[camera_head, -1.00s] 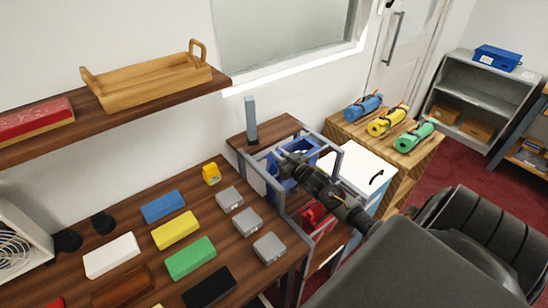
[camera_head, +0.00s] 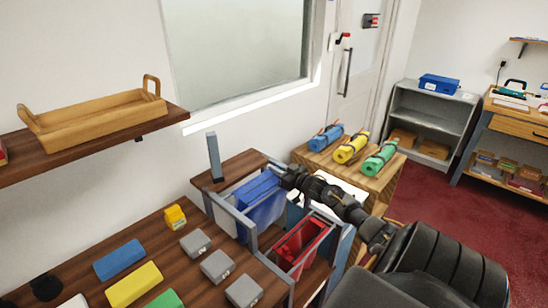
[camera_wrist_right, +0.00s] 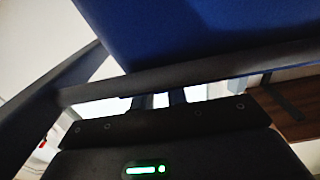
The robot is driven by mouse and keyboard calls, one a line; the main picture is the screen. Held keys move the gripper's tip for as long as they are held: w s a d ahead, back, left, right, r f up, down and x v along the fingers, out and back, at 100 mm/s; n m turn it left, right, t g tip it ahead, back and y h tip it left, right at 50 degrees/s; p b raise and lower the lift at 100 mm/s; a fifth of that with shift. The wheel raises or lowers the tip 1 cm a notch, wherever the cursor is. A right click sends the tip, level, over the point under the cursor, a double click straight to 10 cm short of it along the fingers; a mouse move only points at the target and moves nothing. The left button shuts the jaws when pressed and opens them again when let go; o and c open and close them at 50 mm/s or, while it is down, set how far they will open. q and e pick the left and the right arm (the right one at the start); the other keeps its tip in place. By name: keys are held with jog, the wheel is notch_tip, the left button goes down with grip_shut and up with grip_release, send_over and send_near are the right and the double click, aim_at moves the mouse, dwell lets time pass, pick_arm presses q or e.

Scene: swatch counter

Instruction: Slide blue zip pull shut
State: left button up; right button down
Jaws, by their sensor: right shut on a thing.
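A blue zip pouch (camera_head: 262,208) hangs in a grey metal frame (camera_head: 249,236) at the end of the dark wooden counter. My right gripper (camera_head: 284,180) is at the right end of the pouch's top edge, shut on the blue zip pull, which its jaws and the angle hide. In the right wrist view the blue pouch (camera_wrist_right: 200,35) fills the top, with a dark bar (camera_wrist_right: 200,73) across the picture in front of the gripper. The fingertips there are mostly hidden. My left gripper is not in view.
A red pouch (camera_head: 301,243) hangs in the near part of the frame. Blue, yellow and green rolls (camera_head: 350,148) lie on a wooden cabinet behind my right arm. Coloured blocks (camera_head: 133,284) and grey boxes (camera_head: 216,266) cover the counter. A grey post (camera_head: 214,157) stands behind the frame.

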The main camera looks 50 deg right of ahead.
jog(key=shift+d+r, duration=0.15)
jog(key=shift+d, duration=0.1)
jog(key=c, duration=1.7)
grip_release()
jog(key=o, duration=0.3)
jog(key=shift+d, duration=0.1)
jog(key=shift+s+a+f, duration=0.2)
jog(key=shift+s, duration=0.15)
jog(key=s+b, duration=0.1)
jog(key=s, duration=0.9)
jog(key=shift+a, duration=0.1)
